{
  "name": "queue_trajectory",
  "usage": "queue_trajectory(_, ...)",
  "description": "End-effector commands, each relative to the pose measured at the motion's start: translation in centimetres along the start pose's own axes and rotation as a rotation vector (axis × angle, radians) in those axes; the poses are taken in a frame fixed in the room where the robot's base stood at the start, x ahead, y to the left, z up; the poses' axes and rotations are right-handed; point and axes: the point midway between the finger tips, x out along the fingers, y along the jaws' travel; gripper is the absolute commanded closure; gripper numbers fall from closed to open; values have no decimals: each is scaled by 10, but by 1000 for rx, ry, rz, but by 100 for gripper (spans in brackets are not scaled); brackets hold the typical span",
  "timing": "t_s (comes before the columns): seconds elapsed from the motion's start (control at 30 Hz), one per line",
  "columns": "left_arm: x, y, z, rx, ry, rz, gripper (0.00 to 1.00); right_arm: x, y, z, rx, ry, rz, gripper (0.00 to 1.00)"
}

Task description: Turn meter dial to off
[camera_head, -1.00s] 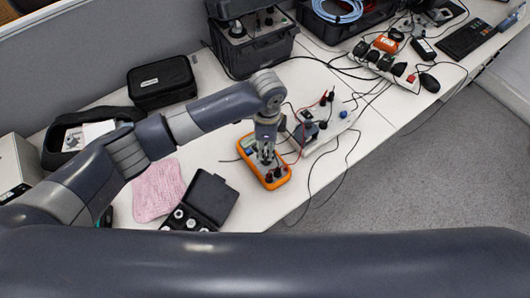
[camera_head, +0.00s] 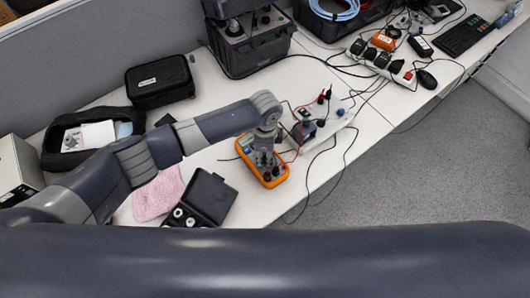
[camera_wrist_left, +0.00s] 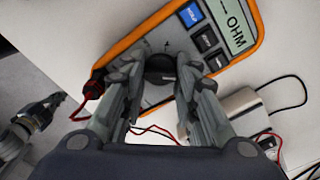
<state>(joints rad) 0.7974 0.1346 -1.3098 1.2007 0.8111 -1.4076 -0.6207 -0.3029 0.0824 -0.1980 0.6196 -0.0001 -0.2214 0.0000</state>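The orange-rimmed multimeter (camera_head: 268,183) lies on the white bench, partly under my left gripper (camera_head: 263,158). In the left wrist view the meter (camera_wrist_left: 133,38) shows its display (camera_wrist_left: 237,30) reading OHM, with a blue button and dark buttons beside it. The round black dial (camera_wrist_left: 160,65) sits between the two fingertips of my left gripper (camera_wrist_left: 160,74). The fingers are apart, one on each side of the dial and close to it; I cannot tell if they touch it. The dial's pointer setting is not readable. My right gripper is not in view.
A black case (camera_head: 208,195) and pink cloth (camera_head: 160,192) lie to the left.

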Motion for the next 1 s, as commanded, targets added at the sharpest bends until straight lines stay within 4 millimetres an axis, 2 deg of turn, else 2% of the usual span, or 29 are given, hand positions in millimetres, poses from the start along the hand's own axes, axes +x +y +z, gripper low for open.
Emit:
queue_trajectory(0.37, -2, 0, 0, -71, 1, 1, 96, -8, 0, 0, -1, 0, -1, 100)
queue_trajectory(1.0, -3, 0, -1, -540, 1, 2, 96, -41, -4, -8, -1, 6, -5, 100)
